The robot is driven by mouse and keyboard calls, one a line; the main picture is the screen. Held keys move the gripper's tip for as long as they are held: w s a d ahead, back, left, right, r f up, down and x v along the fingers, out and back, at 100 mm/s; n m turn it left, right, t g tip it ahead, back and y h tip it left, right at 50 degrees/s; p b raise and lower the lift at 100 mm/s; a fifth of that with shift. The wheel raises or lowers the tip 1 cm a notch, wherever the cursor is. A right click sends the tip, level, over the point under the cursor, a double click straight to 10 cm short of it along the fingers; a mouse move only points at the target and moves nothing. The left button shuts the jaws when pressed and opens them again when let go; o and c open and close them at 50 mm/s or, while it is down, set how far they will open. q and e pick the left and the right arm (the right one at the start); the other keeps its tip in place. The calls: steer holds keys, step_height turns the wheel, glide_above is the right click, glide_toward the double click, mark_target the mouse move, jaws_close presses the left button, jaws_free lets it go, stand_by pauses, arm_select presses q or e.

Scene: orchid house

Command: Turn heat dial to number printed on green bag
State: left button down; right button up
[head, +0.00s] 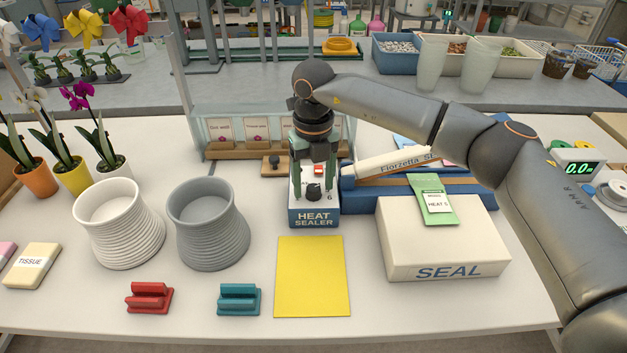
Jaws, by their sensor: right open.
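The heat sealer (314,219) is a white and dark blue box at the middle of the table. Its black heat dial (314,193) is on the top face, with a "6" readable at its right; the other marks are hidden or too small to read. My right gripper (315,186) points down over the sealer, open, with its fingers on either side of the dial. I cannot tell whether they touch it. The green bag (448,214) lies on the white SEAL box; its label reads "HEAT" and what looks like a 5. My left gripper is not in view.
A yellow sheet (312,278) lies in front of the sealer. White (120,225) and grey (208,225) ribbed pots stand left. Red (149,298) and teal (239,299) holders are at the front. The Florzetta box (393,164) and SEAL box (440,248) are right, under my arm.

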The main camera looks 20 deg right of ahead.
mark_target(314, 187)
step_height(314, 187, up, 13)
steer(key=shift+f, duration=0.2)
stand_by(0.3)
